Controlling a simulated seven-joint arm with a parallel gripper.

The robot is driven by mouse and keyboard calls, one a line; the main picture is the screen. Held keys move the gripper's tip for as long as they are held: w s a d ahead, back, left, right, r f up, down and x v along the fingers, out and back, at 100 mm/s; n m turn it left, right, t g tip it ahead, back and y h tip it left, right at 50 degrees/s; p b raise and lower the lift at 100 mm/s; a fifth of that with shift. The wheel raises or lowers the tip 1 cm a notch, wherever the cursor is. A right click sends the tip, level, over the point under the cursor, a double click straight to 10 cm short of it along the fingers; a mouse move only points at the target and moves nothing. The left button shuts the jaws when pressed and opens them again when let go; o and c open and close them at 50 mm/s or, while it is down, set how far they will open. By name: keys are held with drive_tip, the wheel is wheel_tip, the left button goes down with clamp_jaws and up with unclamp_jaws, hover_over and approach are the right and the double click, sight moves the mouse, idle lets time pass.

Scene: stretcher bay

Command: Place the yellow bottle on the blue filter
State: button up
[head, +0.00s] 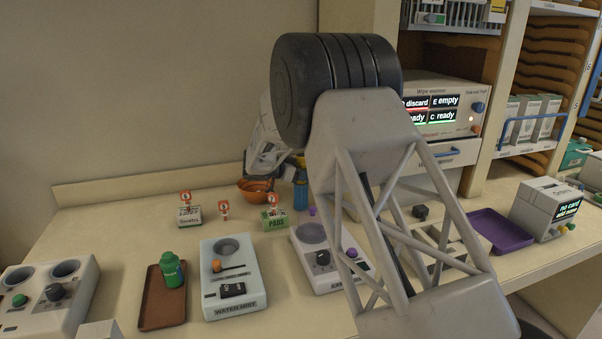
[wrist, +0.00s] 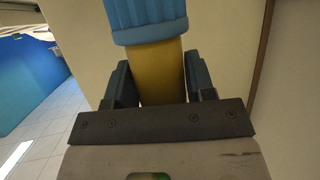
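The yellow bottle (wrist: 162,75) is between the two fingers of my gripper (wrist: 160,84) in the wrist view, with a finger close against each side. A ridged blue part (wrist: 148,18), wider than the yellow body, adjoins its end; I cannot tell whether it is the bottle's cap or the blue filter. In the head view, a blue cylinder (head: 300,196) with a little yellow above it shows at the back of the counter. My wheel-like dark joint and arm hide much of that area, and my fingertips are not clear there.
An orange bowl (head: 254,190) stands just left of the blue cylinder. Small signed boxes, including the green pads box (head: 275,222), stand in front. A green bottle (head: 172,270) is on a brown tray (head: 158,312). A purple tray (head: 500,231) lies at right.

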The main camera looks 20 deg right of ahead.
drive_tip(key=o, duration=0.3)
drive_tip(key=shift+o, duration=0.2)
drive_tip(key=shift+r, duration=0.15)
drive_tip(key=v, duration=1.2)
drive_tip(key=shift+s, duration=0.1)
idle(0.5)
drive_tip(key=s+d+r+n+g+y, duration=0.1)
drive_tip(key=s+d+r+n+y, duration=0.2)
drive_tip(key=s, duration=1.1)
drive_tip(key=s+r+n+g+y, duration=0.1)
drive_tip(key=s+r+n+y, duration=0.4)
drive_tip(key=s, duration=0.8)
drive_tip(key=s+a+f+n+y, duration=0.1)
drive_tip(key=s+n, duration=0.1)
drive_tip(key=s, duration=0.8)
drive_tip(key=s+a+f+n+t+y, duration=0.1)
drive_tip(key=s+a+n+y, duration=0.1)
drive_tip(key=s, duration=0.9)
drive_tip(key=s+a+f+n+y, duration=0.1)
drive_tip(key=s+f+n+y, duration=0.1)
drive_tip(key=s, duration=0.8)
drive_tip(key=shift+s+a+n+t, duration=0.3)
drive_tip(key=shift+a+n, duration=0.1)
drive_tip(key=shift+n, duration=0.2)
